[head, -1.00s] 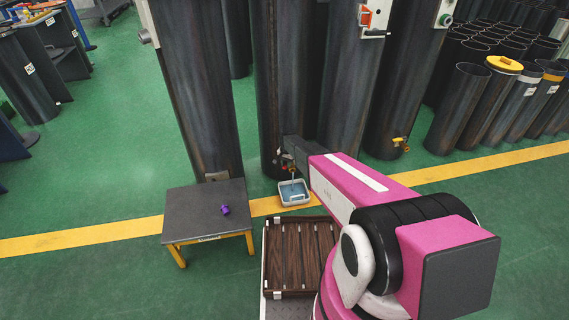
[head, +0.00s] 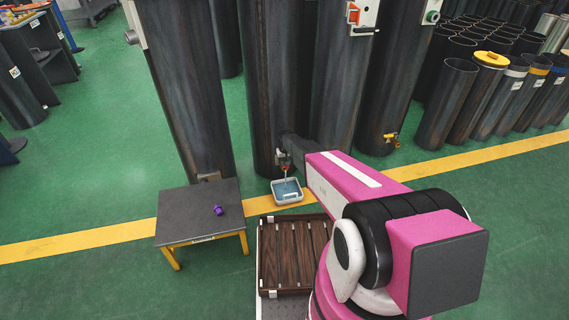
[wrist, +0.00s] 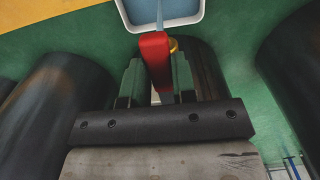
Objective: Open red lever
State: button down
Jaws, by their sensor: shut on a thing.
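The red lever (wrist: 155,52) lies between the two fingers of my gripper (wrist: 157,70) in the wrist view. The gripper is shut on it. In the head view the lever is a small red spot (head: 286,168) low on a dark cylinder (head: 272,90), largely hidden by my arm. A yellow part (wrist: 173,45) shows just behind the lever in the wrist view. A thin pale blue strip, perhaps liquid, runs between the lever and the tray.
A white tray (head: 291,202) with a blue inside stands on the floor below the lever. A grey table (head: 180,220) with a purple object (head: 218,210) stands to its left. Tall dark cylinders stand close around my gripper. Green floor is free at the left.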

dwell(0.4)
jog(key=c, duration=0.9)
grip_release()
notch_tip(320, 180, up, 11)
jog(key=shift+f, duration=0.1)
jog(key=s+d+r, duration=0.3)
jog(key=s+r, duration=0.4)
jog(key=s, duration=0.4)
jog(key=s+d+r+m, duration=0.1)
jog(key=s+d+r, duration=0.3)
jog(key=s+r, duration=0.3)
jog(key=s+d+r+m, duration=0.1)
jog(key=s+d+r, duration=0.3)
jog(key=s, duration=1.2)
jog(key=shift+s+d+r, duration=0.1)
jog(key=shift+s+r, duration=0.05)
jog(key=shift+r, duration=0.7)
jog(key=shift+s+r, duration=0.1)
jog(key=shift+r, duration=0.75)
